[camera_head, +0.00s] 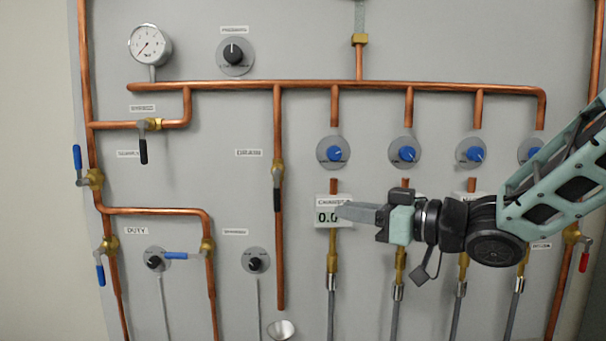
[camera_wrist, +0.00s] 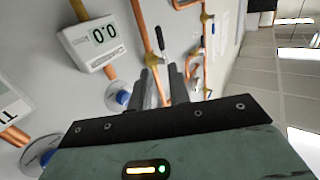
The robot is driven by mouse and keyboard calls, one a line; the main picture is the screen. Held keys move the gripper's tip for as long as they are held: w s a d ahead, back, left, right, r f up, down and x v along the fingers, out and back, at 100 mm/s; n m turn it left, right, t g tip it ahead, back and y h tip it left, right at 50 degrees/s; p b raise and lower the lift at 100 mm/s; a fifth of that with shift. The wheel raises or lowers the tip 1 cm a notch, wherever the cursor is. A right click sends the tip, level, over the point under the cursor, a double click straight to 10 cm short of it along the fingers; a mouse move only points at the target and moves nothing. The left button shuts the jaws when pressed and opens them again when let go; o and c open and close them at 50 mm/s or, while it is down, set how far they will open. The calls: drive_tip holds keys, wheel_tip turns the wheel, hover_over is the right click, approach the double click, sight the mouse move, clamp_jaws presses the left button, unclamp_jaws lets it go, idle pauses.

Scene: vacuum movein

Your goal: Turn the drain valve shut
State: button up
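A valve with a black lever (camera_head: 277,178) and a brass body (camera_head: 278,166) sits on a vertical copper pipe left of my gripper. The pipe's open lower end is above a small cup, so I take this as the drain valve; its label is too small to read. The lever hangs down in line with the pipe. A black lever on a copper pipe, likely this one, shows ahead of the fingers in the wrist view (camera_wrist: 160,38). My gripper (camera_head: 342,211) points left, in front of the gauge display and apart from the lever. In the wrist view the fingers (camera_wrist: 164,68) are apart and empty.
A digital display (camera_head: 327,217) reading 0.0 is behind my fingertips. Several blue knobs (camera_head: 333,153) line the panel above my arm. A black-handled valve (camera_head: 143,150) and blue-lever valves (camera_head: 78,158) are further left. A metal cup (camera_head: 281,329) sits below the pipe.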

drive_tip(key=p, duration=0.5)
approach(277, 190)
drive_tip(key=shift+y, duration=0.3)
drive_tip(key=x, duration=0.6)
drive_tip(key=f+x, duration=0.1)
drive_tip(key=x, duration=0.2)
drive_tip(key=shift+w+d, duration=0.15)
drive_tip(key=shift+w, duration=0.2)
drive_tip(key=shift+w+a+p, duration=0.4)
drive_tip(key=shift+a, duration=0.15)
drive_tip(key=shift+f, duration=0.1)
drive_tip(key=shift+c, duration=0.3)
clamp_jaws()
